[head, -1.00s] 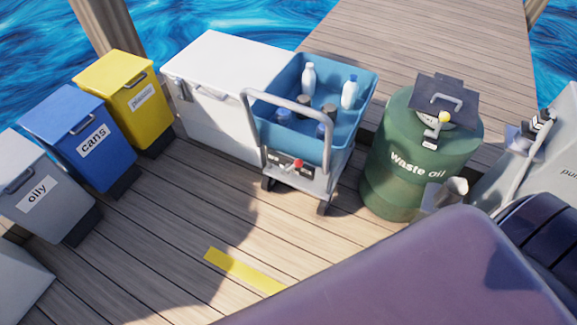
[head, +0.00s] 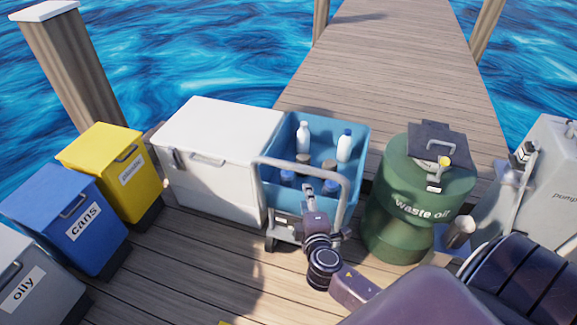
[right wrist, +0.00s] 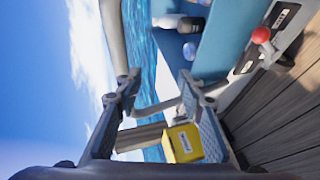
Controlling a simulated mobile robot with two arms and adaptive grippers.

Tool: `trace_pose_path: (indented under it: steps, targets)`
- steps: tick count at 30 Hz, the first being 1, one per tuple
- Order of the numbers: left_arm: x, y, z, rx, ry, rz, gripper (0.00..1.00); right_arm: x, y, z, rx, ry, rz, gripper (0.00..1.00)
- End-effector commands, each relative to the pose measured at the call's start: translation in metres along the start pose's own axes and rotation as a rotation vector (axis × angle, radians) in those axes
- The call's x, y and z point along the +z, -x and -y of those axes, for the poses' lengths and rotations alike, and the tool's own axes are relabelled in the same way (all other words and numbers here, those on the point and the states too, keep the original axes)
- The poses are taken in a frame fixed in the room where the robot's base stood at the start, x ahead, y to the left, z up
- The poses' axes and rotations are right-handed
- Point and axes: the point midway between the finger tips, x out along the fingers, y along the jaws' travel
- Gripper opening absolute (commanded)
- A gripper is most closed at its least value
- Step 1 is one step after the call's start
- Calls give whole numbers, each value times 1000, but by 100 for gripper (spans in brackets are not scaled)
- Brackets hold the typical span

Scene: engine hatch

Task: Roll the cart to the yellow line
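The cart (head: 286,232) stands on the dock, with a grey tube handle (head: 262,172) and a blue bin (head: 365,150) holding several bottles. My right gripper (head: 309,188) is at the cart's handle side, below the handle's top bar. In the right wrist view its fingers (right wrist: 160,92) are spread apart. Grey handle tubing (right wrist: 110,35) shows near and beyond them; contact cannot be told. A red knob (right wrist: 261,35) sits on the cart's panel. Only a sliver of the yellow line (head: 225,323) shows at the bottom edge. My left gripper is out of view.
A white chest (head: 215,125) stands left of the cart, and a green waste oil drum (head: 400,220) close on its right. Yellow (head: 100,160), blue (head: 50,205) and grey (head: 30,265) bins line the left. Planks in front of the chest are free.

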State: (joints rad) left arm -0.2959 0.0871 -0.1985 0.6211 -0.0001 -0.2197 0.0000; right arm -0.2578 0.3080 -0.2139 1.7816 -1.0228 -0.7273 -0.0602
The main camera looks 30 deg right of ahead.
Motion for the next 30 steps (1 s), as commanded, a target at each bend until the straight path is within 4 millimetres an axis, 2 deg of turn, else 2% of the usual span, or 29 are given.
trace_pose_path:
  steps: [1, 3, 6, 13, 21, 30]
  targets:
    - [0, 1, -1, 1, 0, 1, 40, -3, 3, -22, 43, 10, -2, 36]
    - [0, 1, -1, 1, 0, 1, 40, -5, 6, -41, 85, 19, -1, 36]
    - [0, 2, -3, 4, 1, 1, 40, -6, 6, -54, 111, 24, 0, 36]
    - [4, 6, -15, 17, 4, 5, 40, -7, -22, -60, 115, 26, 0, 36]
    - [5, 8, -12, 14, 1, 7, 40, -7, -58, -61, 111, 24, -1, 36]
    - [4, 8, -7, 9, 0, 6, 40, -7, -70, -61, 109, 23, -2, 36]
